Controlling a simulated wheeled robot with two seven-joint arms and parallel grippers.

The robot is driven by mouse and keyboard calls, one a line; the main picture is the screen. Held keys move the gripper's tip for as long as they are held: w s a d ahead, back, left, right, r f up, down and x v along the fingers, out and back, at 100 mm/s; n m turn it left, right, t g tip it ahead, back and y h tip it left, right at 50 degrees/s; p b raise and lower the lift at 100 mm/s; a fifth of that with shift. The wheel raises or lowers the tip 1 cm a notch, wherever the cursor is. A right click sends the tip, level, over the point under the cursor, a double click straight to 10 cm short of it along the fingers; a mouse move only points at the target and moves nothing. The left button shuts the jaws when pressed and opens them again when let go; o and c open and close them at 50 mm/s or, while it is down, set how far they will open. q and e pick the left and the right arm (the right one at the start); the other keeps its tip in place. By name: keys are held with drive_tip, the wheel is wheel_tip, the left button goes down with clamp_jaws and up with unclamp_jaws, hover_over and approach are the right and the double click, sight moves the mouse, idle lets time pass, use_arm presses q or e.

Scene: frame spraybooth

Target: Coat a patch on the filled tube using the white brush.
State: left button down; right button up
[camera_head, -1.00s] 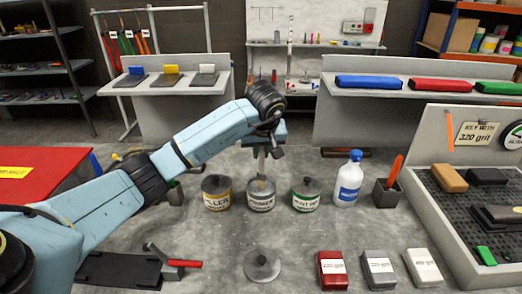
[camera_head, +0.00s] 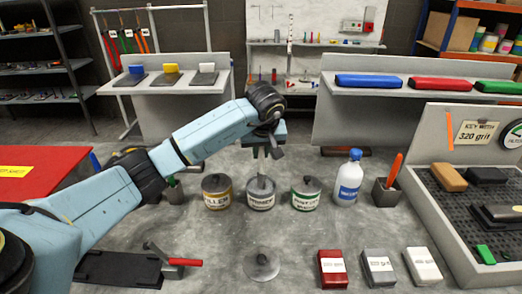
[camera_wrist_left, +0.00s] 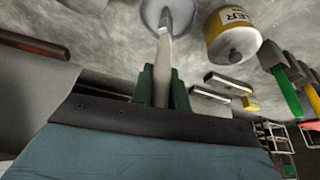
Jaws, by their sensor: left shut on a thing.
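My left gripper (camera_head: 262,152) is above the middle can, labelled primer (camera_head: 260,199), and points down. It is shut on a pale, slim handle, probably the white brush (camera_wrist_left: 164,70). In the left wrist view the handle sits between the green fingers (camera_wrist_left: 161,86) and runs down to the primer can (camera_wrist_left: 180,12). Its lower end is at the can's open top; how deep it reaches I cannot tell. I cannot tell which thing is the filled tube. My right gripper is out of view.
The filler can (camera_head: 217,191) stands left of the primer can, and another can (camera_head: 306,194) stands right. A white bottle (camera_head: 348,178) and a dark holder (camera_head: 385,193) are further right. A round lid (camera_head: 262,265) lies in front. Three blocks lie front right, beside a perforated tray (camera_head: 455,215).

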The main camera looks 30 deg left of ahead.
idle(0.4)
use_arm(q)
drive_tip(key=shift+r+p, duration=2.7)
drive_tip(key=shift+r, duration=0.8)
